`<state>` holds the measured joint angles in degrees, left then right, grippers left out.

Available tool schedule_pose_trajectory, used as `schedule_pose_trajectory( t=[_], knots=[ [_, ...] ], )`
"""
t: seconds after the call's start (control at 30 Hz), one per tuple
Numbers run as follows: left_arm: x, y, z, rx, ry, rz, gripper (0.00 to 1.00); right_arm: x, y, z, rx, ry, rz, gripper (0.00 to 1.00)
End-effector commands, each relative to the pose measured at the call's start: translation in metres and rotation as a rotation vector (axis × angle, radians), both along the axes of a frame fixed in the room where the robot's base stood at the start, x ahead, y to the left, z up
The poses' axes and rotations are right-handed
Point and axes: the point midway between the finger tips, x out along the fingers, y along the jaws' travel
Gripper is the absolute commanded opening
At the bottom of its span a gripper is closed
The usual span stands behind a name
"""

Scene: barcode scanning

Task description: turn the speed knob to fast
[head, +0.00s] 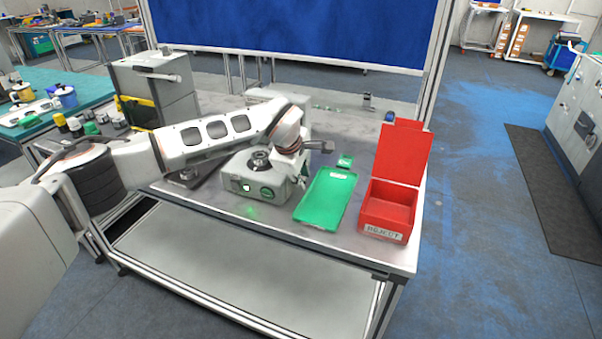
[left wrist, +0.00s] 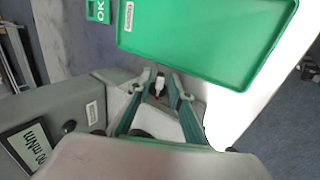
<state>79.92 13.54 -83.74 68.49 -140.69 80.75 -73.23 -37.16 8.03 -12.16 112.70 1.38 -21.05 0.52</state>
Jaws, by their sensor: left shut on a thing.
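A grey machine box (head: 240,181) stands on the table, with a lit green light on its front. It also shows at the left of the left wrist view (left wrist: 75,98). My left gripper (left wrist: 162,80) is at the box's right side. Its fingers are closed around a small piece with a pale and dark reddish tip (left wrist: 160,84), which appears to be the speed knob. The fingers hide most of it, so its setting cannot be read. In the head view, my left wrist covers that spot. My right gripper is not in view.
A green tray (head: 326,199) lies just right of the box, with a small green OK piece (head: 345,161) behind it. A red reject bin (head: 388,205) with a raised lid stands at the table's right end. A display panel (left wrist: 28,147) faces up on the box.

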Motion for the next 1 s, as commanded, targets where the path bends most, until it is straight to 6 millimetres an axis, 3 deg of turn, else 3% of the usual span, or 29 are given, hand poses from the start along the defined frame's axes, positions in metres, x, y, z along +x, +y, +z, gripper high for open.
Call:
schedule_pose_trajectory(
  t=[0.27,1.0],
  knots=[
    [0.0037,-0.0014,0.0037,0.038,0.111,0.001,0.00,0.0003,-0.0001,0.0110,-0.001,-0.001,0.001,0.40],
    [0.0065,-0.0033,0.0028,0.090,0.275,-0.001,0.00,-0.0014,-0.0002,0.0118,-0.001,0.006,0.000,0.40]
  ],
)
